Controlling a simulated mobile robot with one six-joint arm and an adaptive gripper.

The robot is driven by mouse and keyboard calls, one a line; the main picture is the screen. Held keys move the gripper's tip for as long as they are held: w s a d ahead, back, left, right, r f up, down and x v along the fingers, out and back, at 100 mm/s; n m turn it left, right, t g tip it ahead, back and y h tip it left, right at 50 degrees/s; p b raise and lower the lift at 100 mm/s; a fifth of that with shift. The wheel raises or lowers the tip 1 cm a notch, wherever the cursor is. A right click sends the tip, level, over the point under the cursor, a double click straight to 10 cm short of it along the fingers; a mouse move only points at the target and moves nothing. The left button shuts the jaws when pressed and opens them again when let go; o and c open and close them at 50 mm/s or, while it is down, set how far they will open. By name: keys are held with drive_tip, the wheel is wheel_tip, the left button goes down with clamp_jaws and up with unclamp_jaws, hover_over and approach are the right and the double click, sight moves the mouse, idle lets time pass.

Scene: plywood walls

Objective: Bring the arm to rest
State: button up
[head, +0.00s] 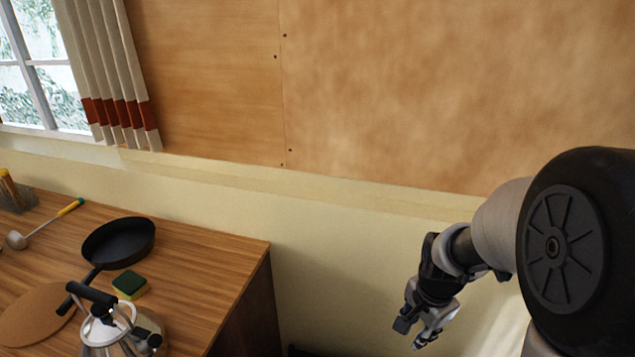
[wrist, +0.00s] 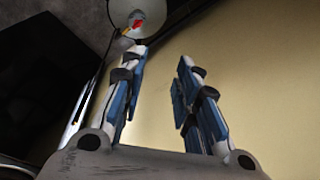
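My gripper (head: 412,335) hangs at the end of my arm, to the right of the wooden counter and in front of the cream wall. In the wrist view its two fingers (wrist: 160,65) stand apart with nothing between them. The gripper is open and empty. It is clear of the counter's right edge and touches nothing that I can see.
The wooden counter (head: 205,270) holds a black pan (head: 118,243), a green and yellow sponge (head: 130,285), a kettle (head: 105,330), a round cork mat (head: 35,315) and a ladle (head: 45,228). A plywood wall (head: 450,80) stands behind. Free room lies between counter and arm.

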drive_tip(key=s+a+r+n+t, duration=0.1)
drive_tip(key=s+a+r+n, duration=0.2)
drive_tip(key=s+r+n, duration=0.3)
drive_tip(key=s+a+r+n+t, duration=0.1)
drive_tip(key=s+a+r+n, duration=0.2)
drive_tip(key=s+r+n, duration=0.4)
drive_tip(key=s+r, duration=0.3)
drive_tip(key=s, duration=0.3)
drive_tip(key=shift+a+r+t, duration=0.2)
drive_tip(key=shift+a+t, duration=0.1)
drive_tip(key=shift+t, duration=0.1)
